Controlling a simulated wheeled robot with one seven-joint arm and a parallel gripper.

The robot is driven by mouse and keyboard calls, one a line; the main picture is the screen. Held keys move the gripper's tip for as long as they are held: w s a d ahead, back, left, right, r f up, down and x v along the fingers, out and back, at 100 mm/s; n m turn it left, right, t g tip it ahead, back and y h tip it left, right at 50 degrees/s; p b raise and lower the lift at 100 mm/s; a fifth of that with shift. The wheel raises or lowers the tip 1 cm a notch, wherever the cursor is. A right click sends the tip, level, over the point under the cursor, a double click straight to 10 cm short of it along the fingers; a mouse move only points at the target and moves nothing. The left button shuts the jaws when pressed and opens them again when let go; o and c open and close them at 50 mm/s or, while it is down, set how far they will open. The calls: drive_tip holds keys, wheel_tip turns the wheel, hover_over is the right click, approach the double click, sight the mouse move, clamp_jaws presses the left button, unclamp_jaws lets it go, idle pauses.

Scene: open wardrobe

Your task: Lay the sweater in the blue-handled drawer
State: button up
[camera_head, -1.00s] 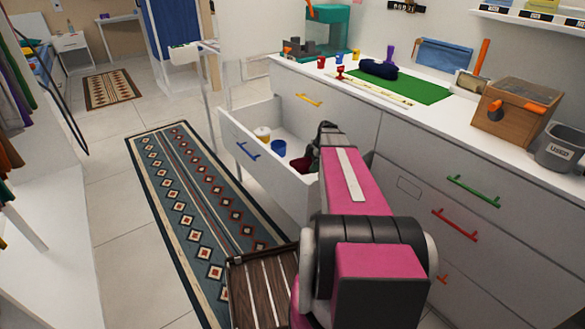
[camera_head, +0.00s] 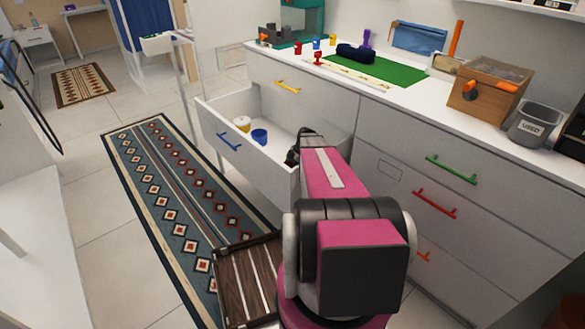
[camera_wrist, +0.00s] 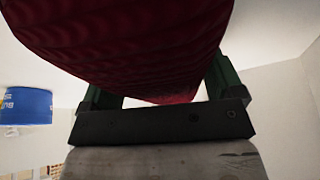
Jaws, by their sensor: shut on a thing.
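The blue-handled drawer (camera_head: 262,168) is pulled open below the yellow-handled front, its blue handle (camera_head: 229,141) facing left. My gripper (camera_head: 303,147) is at the drawer's right part in the head view, mostly hidden behind my pink arm. In the wrist view, my gripper (camera_wrist: 160,88) has its green fingers on either side of a dark red ribbed fabric, the sweater (camera_wrist: 140,45), and is shut on it. The sweater is hidden in the head view. Whether it touches the drawer floor I cannot tell.
A blue cup (camera_head: 259,136) and a yellow-lidded jar (camera_head: 242,123) stand in the drawer's left part; the blue cup also shows in the wrist view (camera_wrist: 27,107). The countertop holds a green mat (camera_head: 400,72) and a wooden box (camera_head: 487,95).

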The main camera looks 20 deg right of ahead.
drive_tip(key=shift+f, duration=0.1)
drive_tip(key=o, duration=0.8)
drive_tip(key=v, duration=1.2)
